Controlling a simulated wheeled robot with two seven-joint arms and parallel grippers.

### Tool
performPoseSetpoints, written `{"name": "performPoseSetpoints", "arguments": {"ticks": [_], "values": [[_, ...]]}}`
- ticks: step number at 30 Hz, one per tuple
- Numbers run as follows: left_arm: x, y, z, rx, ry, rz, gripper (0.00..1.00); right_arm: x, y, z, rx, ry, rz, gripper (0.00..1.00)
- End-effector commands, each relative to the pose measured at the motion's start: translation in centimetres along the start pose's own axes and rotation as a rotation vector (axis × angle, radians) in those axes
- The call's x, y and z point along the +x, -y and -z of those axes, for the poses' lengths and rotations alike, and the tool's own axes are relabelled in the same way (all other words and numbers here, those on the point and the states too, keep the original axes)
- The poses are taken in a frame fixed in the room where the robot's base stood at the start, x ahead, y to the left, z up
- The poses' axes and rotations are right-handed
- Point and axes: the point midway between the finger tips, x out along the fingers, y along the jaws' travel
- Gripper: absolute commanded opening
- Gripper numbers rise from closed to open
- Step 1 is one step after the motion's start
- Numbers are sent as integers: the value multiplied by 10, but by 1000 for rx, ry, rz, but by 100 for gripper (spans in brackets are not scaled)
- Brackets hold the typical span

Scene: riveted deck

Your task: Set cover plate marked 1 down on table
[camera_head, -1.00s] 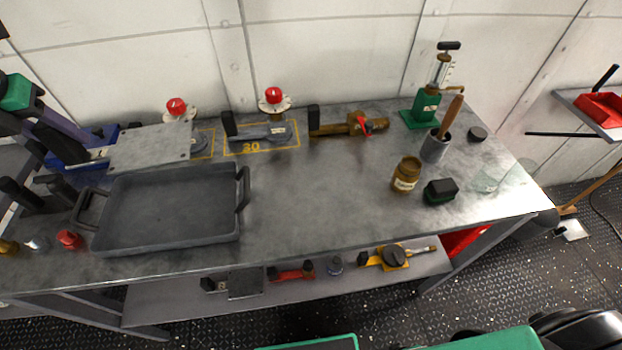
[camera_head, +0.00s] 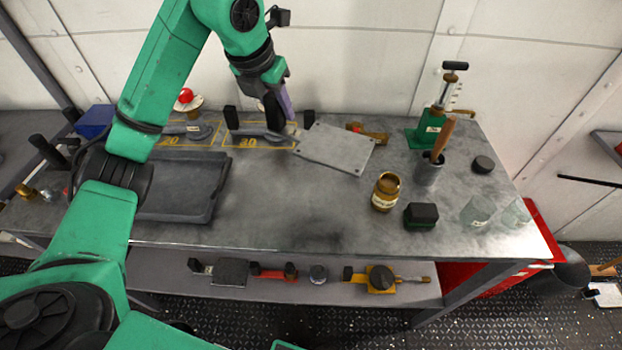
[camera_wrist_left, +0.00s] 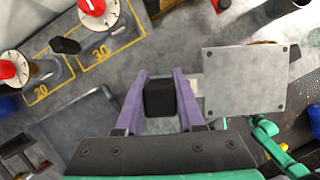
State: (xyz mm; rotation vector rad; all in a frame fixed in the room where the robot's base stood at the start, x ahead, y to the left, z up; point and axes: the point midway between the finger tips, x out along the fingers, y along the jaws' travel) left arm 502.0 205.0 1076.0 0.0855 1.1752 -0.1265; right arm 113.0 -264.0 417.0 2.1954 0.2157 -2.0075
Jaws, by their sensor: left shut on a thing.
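The cover plate (camera_head: 336,147) is a flat grey square with small corner holes; it also shows in the left wrist view (camera_wrist_left: 244,80). No mark 1 is readable on it. My left gripper (camera_head: 287,117) is at its left side, pointing down. In the left wrist view, the purple fingers (camera_wrist_left: 160,98) are shut on the plate's black handle, which joins the plate by a short tab. The plate lies roughly level over the table (camera_head: 270,220); I cannot tell whether it touches the top. My right gripper is not in view.
A brown valve (camera_head: 376,136) is partly hidden behind the plate. A labelled jar (camera_head: 386,192) and a black-green block (camera_head: 421,216) stand right of it. The grey tray (camera_head: 185,190) is at left, partly behind my arm. The table's front middle is clear.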

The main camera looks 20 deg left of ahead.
Motion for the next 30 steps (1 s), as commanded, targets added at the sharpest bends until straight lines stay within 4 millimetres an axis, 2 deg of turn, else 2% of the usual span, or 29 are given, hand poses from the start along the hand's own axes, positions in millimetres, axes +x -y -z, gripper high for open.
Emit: {"name": "performPoseSetpoints", "arguments": {"ticks": [1,5,9,18,29,30], "values": [[18,-1,9,-1,-9,-1,0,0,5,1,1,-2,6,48],[57,0,26,-1,-8,1,0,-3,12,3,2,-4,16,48],[96,0,42,-2,-7,0,0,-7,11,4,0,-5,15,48],[145,0,61,-2,-3,1,0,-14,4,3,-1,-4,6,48],[155,-1,64,-1,1,-1,0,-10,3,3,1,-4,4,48],[155,-1,64,-1,0,-1,45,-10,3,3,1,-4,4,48]]}}
